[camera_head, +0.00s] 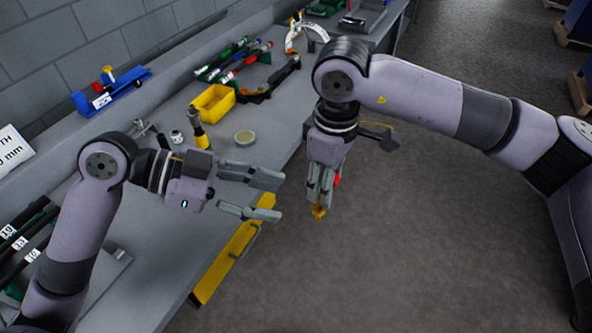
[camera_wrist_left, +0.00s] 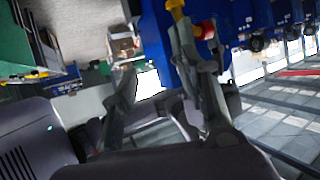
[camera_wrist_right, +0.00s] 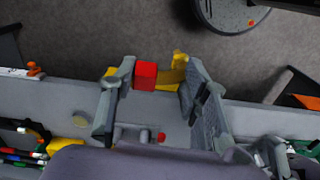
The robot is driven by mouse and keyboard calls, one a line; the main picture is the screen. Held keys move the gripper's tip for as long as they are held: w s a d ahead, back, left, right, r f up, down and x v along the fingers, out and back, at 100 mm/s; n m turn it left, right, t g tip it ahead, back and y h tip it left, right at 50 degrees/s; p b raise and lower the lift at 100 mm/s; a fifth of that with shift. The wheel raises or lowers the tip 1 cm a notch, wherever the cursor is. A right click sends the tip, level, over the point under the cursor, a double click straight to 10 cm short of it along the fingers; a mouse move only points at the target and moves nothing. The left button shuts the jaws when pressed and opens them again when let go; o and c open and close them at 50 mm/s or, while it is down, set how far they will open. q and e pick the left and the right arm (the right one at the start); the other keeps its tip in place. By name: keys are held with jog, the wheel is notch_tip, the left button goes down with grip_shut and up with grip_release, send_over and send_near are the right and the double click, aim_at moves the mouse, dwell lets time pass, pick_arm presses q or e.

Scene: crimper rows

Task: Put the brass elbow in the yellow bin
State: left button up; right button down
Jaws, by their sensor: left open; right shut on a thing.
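The brass elbow (camera_head: 319,211), golden with a red end, is held at the fingertips of my right gripper (camera_head: 322,195), off the bench's front edge, over the floor. In the right wrist view the elbow's brass part (camera_wrist_right: 176,71) and red end (camera_wrist_right: 145,76) show between the fingers. The yellow bin (camera_head: 213,111) sits on the bench toward the wall, up and left of my right gripper; its inside is partly visible and looks empty. My left gripper (camera_head: 277,197) is open and empty over the bench's front edge, left of the elbow.
A blue holder (camera_head: 110,93) is at the back left. A yellow panel (camera_head: 230,262) fronts the bench.

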aim_at(316, 207)
jog(key=shift+w, duration=0.15)
pick_arm(q)
jog(key=shift+w+f+m+g+y, duration=0.7)
jog(key=shift+w+m+g+y, duration=1.1)
jog(key=shift+w, duration=1.35)
jog(key=x, duration=1.2)
jog(key=shift+w+a+f, duration=0.15)
jog(key=shift+w, duration=0.05)
jog(key=shift+c, duration=0.6)
grip_shut()
pick_arm(e)
jog(key=c, duration=0.8)
grip_release()
